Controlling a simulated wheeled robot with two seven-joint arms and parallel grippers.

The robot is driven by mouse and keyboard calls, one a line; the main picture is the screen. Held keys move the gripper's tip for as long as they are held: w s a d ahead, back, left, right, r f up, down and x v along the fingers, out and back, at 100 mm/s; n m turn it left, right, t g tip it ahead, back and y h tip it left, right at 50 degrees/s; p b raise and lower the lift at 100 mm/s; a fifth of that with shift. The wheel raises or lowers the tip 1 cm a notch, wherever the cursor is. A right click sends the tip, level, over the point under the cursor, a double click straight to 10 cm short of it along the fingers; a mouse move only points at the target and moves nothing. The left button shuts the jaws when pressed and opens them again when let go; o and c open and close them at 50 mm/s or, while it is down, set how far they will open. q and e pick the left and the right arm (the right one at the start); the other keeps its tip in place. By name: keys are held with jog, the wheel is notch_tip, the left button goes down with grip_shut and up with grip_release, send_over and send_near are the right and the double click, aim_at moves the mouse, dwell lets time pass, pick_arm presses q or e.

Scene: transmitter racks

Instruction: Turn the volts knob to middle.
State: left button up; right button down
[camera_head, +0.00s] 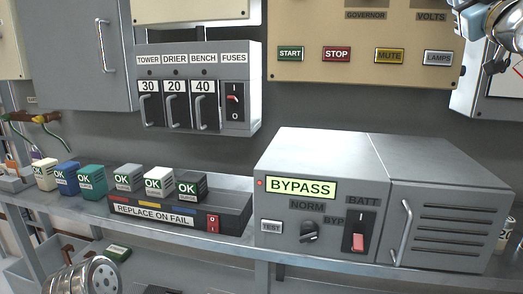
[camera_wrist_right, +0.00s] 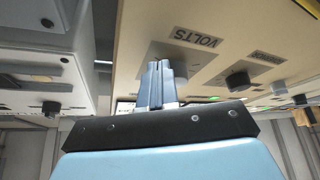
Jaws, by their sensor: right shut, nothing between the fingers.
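My right gripper (camera_wrist_right: 159,66) shows in the right wrist view, shut and empty, with its fingers pointing at the cream panel. The VOLTS label (camera_wrist_right: 195,37) is just beyond the fingertips, upside down in that view. A dark shape, probably the volts knob (camera_wrist_right: 178,68), sits behind the fingers and is mostly hidden. I cannot tell its setting or whether the fingers touch it. In the head view the VOLTS label (camera_head: 431,16) is at the top right edge, and no knob shows there. My left gripper's fingers are not in view.
A neighbouring black knob (camera_wrist_right: 238,80) sits close to the right of the fingers in the wrist view. A grey cabinet (camera_wrist_right: 45,45) stands at its left. In the head view, START (camera_head: 290,54) and STOP (camera_head: 336,54) buttons lie below, above the BYPASS box (camera_head: 318,160).

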pick_arm(q)
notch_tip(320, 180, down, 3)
jog(key=b, duration=0.2)
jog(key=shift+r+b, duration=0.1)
jog(key=shift+b, duration=0.2)
pick_arm(e)
jog(key=s+a, duration=0.1)
jog(key=s, duration=0.5)
jog(key=shift+f, duration=0.25)
